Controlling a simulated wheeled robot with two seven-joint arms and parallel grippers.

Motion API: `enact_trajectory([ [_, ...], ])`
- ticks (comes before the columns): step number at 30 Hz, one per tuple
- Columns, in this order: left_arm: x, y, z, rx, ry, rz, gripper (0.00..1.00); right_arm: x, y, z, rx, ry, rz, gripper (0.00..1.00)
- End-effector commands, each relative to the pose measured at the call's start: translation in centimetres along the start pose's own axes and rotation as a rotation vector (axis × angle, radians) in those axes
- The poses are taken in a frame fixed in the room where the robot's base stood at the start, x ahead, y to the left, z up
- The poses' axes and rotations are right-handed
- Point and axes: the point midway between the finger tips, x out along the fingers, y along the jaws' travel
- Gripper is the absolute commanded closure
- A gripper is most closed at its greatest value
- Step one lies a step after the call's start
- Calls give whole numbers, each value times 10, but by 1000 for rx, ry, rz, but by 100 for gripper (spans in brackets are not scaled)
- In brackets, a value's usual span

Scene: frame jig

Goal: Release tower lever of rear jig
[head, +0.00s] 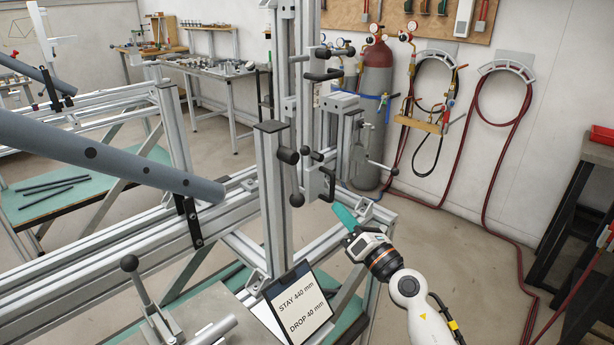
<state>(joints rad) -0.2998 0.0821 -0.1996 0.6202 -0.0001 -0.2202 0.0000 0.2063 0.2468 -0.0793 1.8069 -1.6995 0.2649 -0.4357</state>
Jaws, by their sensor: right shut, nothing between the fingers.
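The jig is built of aluminium profiles. A short post tower (273,200) with a dark cap stands in its middle, and a lever (295,186) with a black ball knob hangs down from the clamp on its right side. A black crank handle (328,185) shows just right of that lever. Behind it a second post (348,135) carries a thin lever (381,167) pointing right. I cannot tell for certain which tower is the rear jig's. My right gripper (341,212) has teal fingers, is shut and empty, and is apart from the levers, below and right of the crank handle.
A sign (298,302) reading "STAY 440 mm, DROP 40 mm" stands in front of the tower. Grey tubes (100,155) cross at left. A long-handled lever (138,285) is at the lower left.

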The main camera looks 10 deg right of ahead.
Motion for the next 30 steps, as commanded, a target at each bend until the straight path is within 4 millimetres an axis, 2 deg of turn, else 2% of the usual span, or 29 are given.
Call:
enact_trajectory([
  [4, 0, 0, 0, 0, 0, -1, 64, 4, 1, 4, -63, -19, 1, 100],
  [7, -1, -2, 0, -1, 0, -2, 64, 17, 0, 3, -61, -17, 1, 100],
  [19, 4, -4, 0, -1, -1, -5, 64, 100, 1, 5, -56, -15, 0, 100],
  [21, -1, -4, 1, -1, -1, -5, 64, 109, -1, -5, -58, -14, 1, 100],
  [30, -5, -4, 1, -1, -1, -4, 64, 127, 0, -22, -56, -17, 3, 100],
])
